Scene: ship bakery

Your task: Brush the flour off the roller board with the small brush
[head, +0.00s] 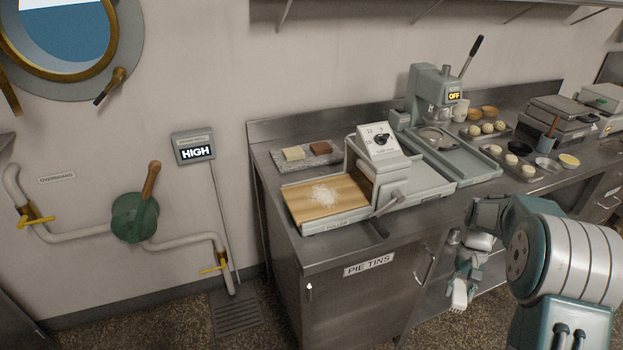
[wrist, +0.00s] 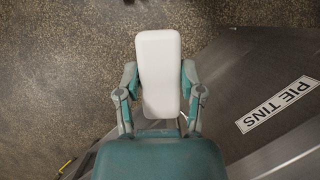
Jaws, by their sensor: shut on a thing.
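The wooden roller board (head: 352,186) lies in the front of the grey roller machine on the counter. A patch of white flour (head: 324,194) is spread over its middle. My gripper (head: 464,268) hangs in front of the counter, below and right of the board and well apart from it. It is shut on a pale thing, apparently the small brush (head: 459,294), whose pale end points down. In the wrist view the white back of the brush (wrist: 159,72) sits between the two fingers; its bristles cannot be made out there.
The roller machine (head: 378,141) has a crank handle (head: 379,225) sticking out at the front. Behind the board is a slab (head: 306,156) with two blocks. Dough trays (head: 516,171), a press (head: 432,92) and scales (head: 558,115) fill the right. The "PIE TINS" cabinet front (head: 350,300) is close to my gripper.

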